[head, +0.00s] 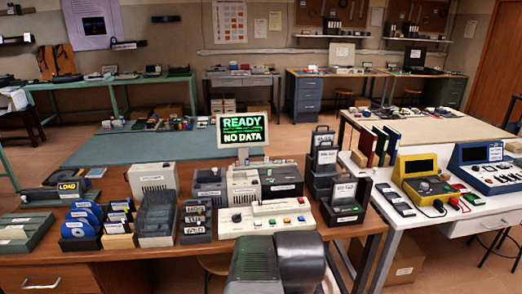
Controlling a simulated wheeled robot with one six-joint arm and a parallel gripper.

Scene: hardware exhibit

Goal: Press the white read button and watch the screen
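The screen (242,131) stands upright behind the devices on the near desk. My dark arm rises at the bottom centre, just before the console. My gripper cannot be made out.
Disc holders (83,219), a grey tray (157,216) and a cartridge rack (195,218) stand left of the console. Black boxes (345,204) stand at its right. A white table (425,222) at right bears yellow and blue devices. Open floor lies beyond the desk.

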